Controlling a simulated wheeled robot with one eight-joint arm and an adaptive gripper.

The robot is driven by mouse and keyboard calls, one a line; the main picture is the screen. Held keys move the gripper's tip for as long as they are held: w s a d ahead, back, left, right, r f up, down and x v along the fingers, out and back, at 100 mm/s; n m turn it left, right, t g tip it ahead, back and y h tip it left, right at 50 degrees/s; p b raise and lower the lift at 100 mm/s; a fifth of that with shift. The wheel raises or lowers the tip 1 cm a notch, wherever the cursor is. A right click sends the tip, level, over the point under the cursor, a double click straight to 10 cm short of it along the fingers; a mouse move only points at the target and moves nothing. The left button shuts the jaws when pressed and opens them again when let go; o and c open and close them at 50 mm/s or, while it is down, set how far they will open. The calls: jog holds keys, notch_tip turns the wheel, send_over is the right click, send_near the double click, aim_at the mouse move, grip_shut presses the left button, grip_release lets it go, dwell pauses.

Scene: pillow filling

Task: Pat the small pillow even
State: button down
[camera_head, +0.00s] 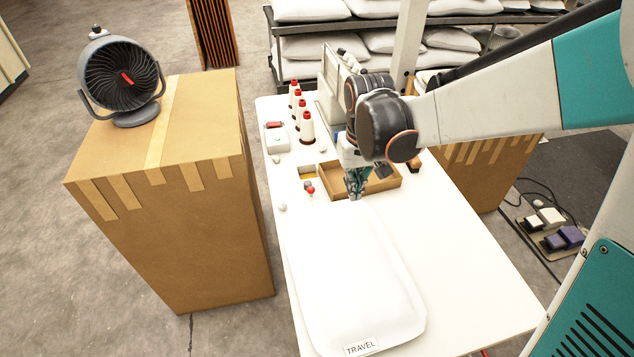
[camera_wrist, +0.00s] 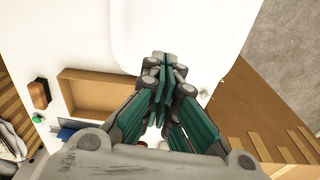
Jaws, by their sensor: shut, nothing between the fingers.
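The small pillow (camera_head: 352,275) is white and lies flat on the white table, with a label reading TRAVEL at its near end. Its surface looks smooth, with slight bulges at the near corners. My gripper (camera_head: 356,196) is shut and empty, pointing down at the far end of the pillow. I cannot tell whether it touches the cloth. In the wrist view my gripper (camera_wrist: 163,62) shows its teal fingers together, close to the edge of the pillow (camera_wrist: 185,30).
A shallow wooden tray (camera_head: 386,181) lies behind my gripper. Red-topped thread cones (camera_head: 306,127) stand at the table's back left. A cardboard box with a fan (camera_head: 122,78) stands left. The white table (camera_head: 470,270) is clear right of the pillow.

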jog(key=w+a+f, duration=0.1)
jog(key=b, duration=0.4)
send_near(342, 221)
jog(key=shift+g, duration=0.4)
jog(key=f, duration=0.5)
jog(key=shift+w, duration=0.35)
jog(key=shift+f, duration=0.1)
notch_tip(342, 221, down, 3)
jog(key=b, duration=0.2)
jog(key=shift+r+b, duration=0.2)
jog(key=shift+b, duration=0.1)
jog(key=shift+r+p, duration=1.7)
jog(key=shift+r, duration=0.9)
jog(key=shift+f, duration=0.15)
